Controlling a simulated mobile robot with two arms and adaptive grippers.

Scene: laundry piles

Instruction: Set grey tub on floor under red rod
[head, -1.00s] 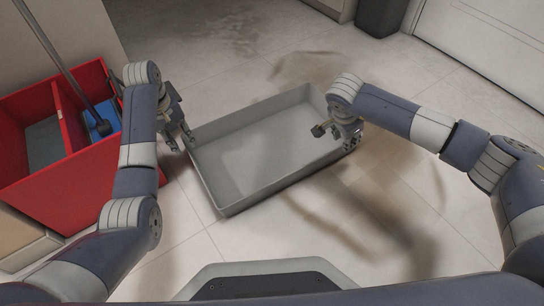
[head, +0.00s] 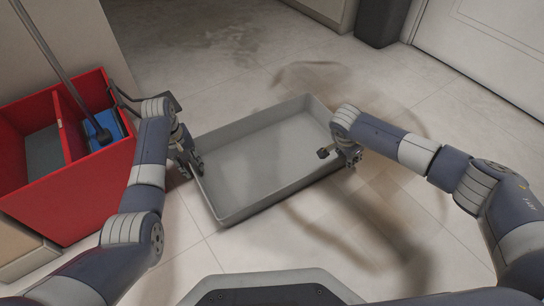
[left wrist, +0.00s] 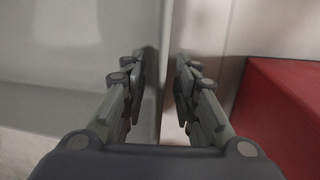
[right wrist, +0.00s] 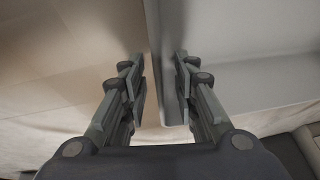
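The grey tub (head: 236,214), shallow and rectangular, is in the middle of the head view, empty inside. Its height above the floor is hard to judge. My left gripper (head: 190,160) is at its left wall; in the left wrist view its fingers (left wrist: 160,90) are apart with the wall (left wrist: 149,100) between them. My right gripper (head: 338,156) is at the right wall; in the right wrist view its fingers (right wrist: 160,88) are apart on either side of that wall (right wrist: 168,30). No red rod is seen.
A red divided bin (head: 70,195) with a mop handle (head: 52,55) and a blue item (head: 103,128) stands close on the left. A dark bin (head: 382,20) and a white door (head: 490,45) are at the back. The stained tiled floor (head: 230,60) beyond the tub is clear.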

